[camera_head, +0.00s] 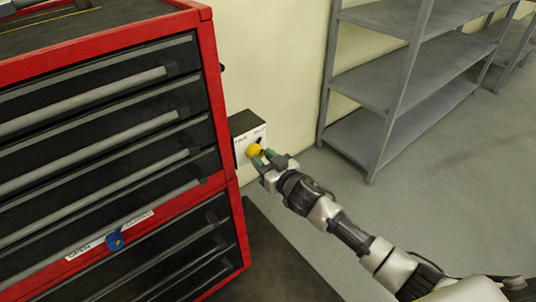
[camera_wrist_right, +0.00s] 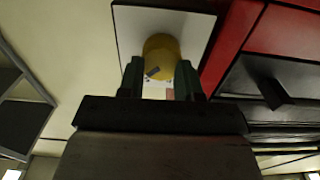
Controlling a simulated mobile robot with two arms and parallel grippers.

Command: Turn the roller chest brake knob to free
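A round yellow knob (camera_head: 254,150) sits on the pale face of a small dark-sided box (camera_head: 248,127) beside the red and black chest. Small dark lettering is on the face above the knob, too small to read surely. My right gripper (camera_head: 264,158) is at the knob with its green fingertips by its near side. In the right wrist view, the yellow knob (camera_wrist_right: 161,55) shows between the two fingers (camera_wrist_right: 158,80), with a dark mark on its front. Whether the fingers press on it cannot be told. My left gripper is not in view.
The red and black chest (camera_head: 206,80) fills the left, with long drawer handles. On it is a blue knob (camera_head: 115,241) between white labels, one reading OPEN. Grey shelving (camera_head: 375,80) stands at the upper right. The floor (camera_head: 440,180) between is clear.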

